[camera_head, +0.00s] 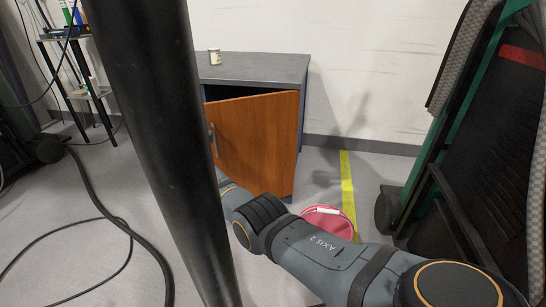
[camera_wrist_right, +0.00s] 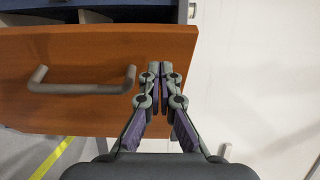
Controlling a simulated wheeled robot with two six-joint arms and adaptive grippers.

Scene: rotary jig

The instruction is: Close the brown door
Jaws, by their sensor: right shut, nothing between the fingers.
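The brown door (camera_head: 255,135) of a low grey cabinet stands partly open in the head view. A dark gap shows between its top edge and the cabinet. Its grey handle (camera_head: 212,139) is at the left, partly behind a black column. In the right wrist view the door (camera_wrist_right: 70,60) fills the left side, with the handle (camera_wrist_right: 82,82) left of my fingers. My right gripper (camera_wrist_right: 160,70) is shut and empty in front of the door. I cannot tell whether its fingertips touch the door. In the head view this gripper is hidden behind the column. My left gripper is not in view.
The cabinet's grey top (camera_head: 260,68) carries a small can (camera_head: 214,56). A pink round object (camera_head: 328,222) lies on the floor by a yellow stripe (camera_head: 347,180). A shelf (camera_head: 75,37) and cables are at left; a dark green-framed unit (camera_head: 500,110) stands at right.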

